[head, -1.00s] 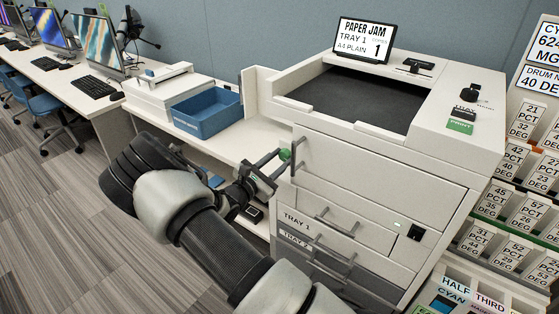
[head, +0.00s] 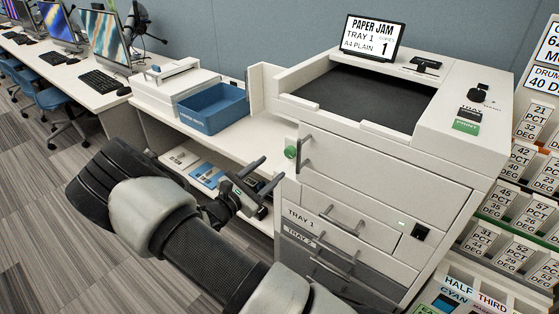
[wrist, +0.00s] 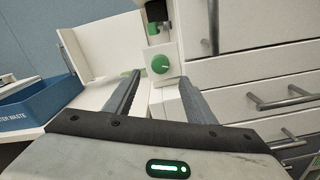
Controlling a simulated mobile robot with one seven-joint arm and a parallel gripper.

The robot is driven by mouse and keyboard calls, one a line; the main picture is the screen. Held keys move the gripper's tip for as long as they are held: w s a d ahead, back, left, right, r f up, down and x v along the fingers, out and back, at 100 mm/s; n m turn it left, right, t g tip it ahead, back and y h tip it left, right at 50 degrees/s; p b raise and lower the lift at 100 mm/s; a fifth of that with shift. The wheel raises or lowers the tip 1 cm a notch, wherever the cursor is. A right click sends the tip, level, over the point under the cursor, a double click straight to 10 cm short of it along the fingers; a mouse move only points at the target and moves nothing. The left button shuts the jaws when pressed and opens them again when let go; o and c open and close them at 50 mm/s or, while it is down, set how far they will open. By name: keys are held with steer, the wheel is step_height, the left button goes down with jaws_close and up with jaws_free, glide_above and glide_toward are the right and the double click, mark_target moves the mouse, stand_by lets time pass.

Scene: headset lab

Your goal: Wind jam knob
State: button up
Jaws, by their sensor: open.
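The round green jam knob (head: 291,152) sits on the left side of the white printer (head: 385,160), near the front corner. In the wrist view the knob (wrist: 161,64) faces me on a pale plate, with a light mark on its face. My gripper (head: 269,172) is open and empty, a little left of and below the knob in the head view. In the wrist view my gripper (wrist: 160,80) has its two fingers spread to either side below the knob, apart from it. The printer's screen (head: 371,37) reads PAPER JAM, TRAY 1.
A long handle (head: 305,153) stands out from the printer front right beside the knob. Tray 1 (head: 300,218) and the drawers below look shut. A blue bin (head: 212,108) stands on the side table, with a shelf below. Labelled racks (head: 490,235) stand at the right.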

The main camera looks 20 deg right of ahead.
steer(key=v, duration=0.9)
steer(key=shift+c, duration=1)
steer(key=shift+w+f+p, duration=0.1)
steer(key=shift+f+p, duration=0.05)
steer(key=shift+p, duration=0.15)
steer(key=shift+c, duration=0.4)
steer(key=n+t+h+p, duration=0.2)
steer(key=n+t+h, duration=0.1)
steer(key=n+h, duration=0.1)
glide_toward(288, 156)
steer(key=x, duration=0.8)
steer(key=shift+d, duration=0.1)
